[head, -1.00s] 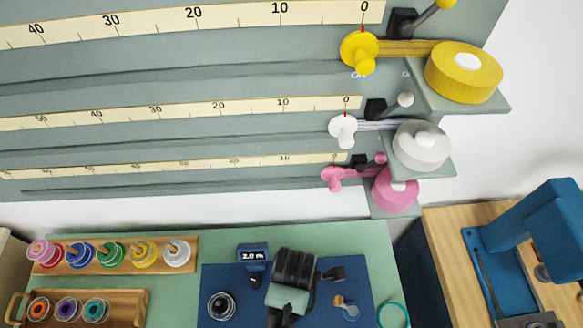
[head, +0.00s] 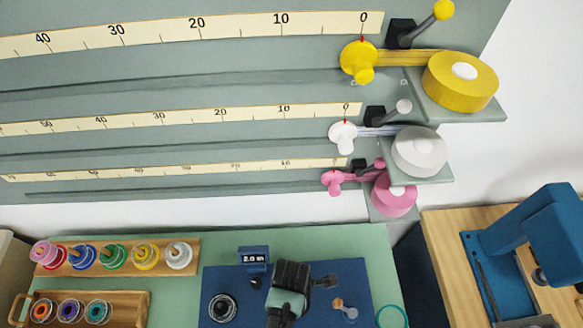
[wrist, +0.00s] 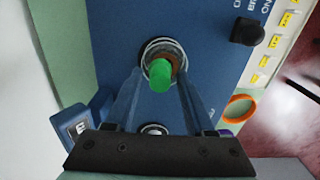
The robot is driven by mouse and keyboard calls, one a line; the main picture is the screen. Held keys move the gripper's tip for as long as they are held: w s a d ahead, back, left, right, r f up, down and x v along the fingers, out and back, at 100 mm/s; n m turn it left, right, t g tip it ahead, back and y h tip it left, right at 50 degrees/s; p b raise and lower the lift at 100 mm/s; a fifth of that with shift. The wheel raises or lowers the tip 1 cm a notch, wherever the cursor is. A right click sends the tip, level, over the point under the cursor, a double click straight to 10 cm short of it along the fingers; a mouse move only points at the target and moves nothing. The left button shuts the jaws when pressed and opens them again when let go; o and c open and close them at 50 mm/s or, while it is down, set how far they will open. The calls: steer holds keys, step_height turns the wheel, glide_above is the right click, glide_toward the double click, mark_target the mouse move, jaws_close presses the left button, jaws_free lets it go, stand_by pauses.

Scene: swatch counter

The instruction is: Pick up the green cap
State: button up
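In the wrist view the green cap (wrist: 160,74) shows as a bright green cylinder on a reddish-brown piece with a clear ring around it, over the blue mat. My gripper (wrist: 159,79) is open, with one blue-grey finger on each side of the cap. Gaps show between the cap and the fingers, and I cannot tell how far above or below their tips it is. In the head view my dark wrist is over the blue mat (head: 232,283). The cap and my fingertips cannot be made out there.
Wooden racks of coloured spools (head: 190,245) stand further left. A blue press-like device (head: 555,235) is on the right. An orange ring (wrist: 239,108) lies right of my fingers.

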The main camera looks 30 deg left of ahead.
jaws_close()
